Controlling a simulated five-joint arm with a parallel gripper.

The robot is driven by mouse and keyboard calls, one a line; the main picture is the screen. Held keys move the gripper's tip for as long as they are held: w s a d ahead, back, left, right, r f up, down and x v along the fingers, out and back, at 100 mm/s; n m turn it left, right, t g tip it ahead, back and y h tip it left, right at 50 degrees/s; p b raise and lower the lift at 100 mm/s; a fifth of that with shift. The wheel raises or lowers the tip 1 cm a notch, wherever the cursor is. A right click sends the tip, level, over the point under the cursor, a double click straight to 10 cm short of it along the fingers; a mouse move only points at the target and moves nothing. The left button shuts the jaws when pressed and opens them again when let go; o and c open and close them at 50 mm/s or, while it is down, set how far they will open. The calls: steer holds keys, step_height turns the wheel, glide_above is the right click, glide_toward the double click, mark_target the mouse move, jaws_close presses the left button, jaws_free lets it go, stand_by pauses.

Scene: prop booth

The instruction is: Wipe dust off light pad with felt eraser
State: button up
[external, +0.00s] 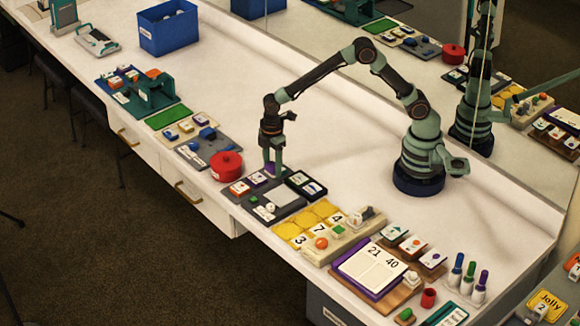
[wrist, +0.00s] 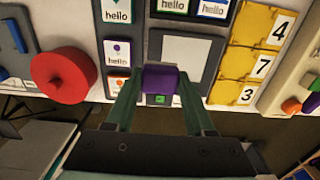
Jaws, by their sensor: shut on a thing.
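My gripper (external: 272,164) is shut on the purple felt eraser (external: 270,170). In the wrist view, my gripper (wrist: 158,82) has the purple eraser (wrist: 159,78) between its two fingertips. The light pad, a pale grey panel in a darker frame (external: 288,205), lies on the counter just beyond the eraser. In the wrist view the light pad (wrist: 188,52) shows above and right of the eraser, which overlaps its lower left edge. I cannot tell whether the eraser touches the pad. No dust can be made out at this size.
A red round lidded pot (external: 226,165) stands left of the pad. Yellow number tiles (external: 308,222) lie to the right, and "hello" cards (external: 306,184) stand close by. A mirror (external: 385,60) runs along the back.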

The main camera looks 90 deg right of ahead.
steer(key=shift+r, duration=1.05)
steer(key=shift+d, duration=0.1)
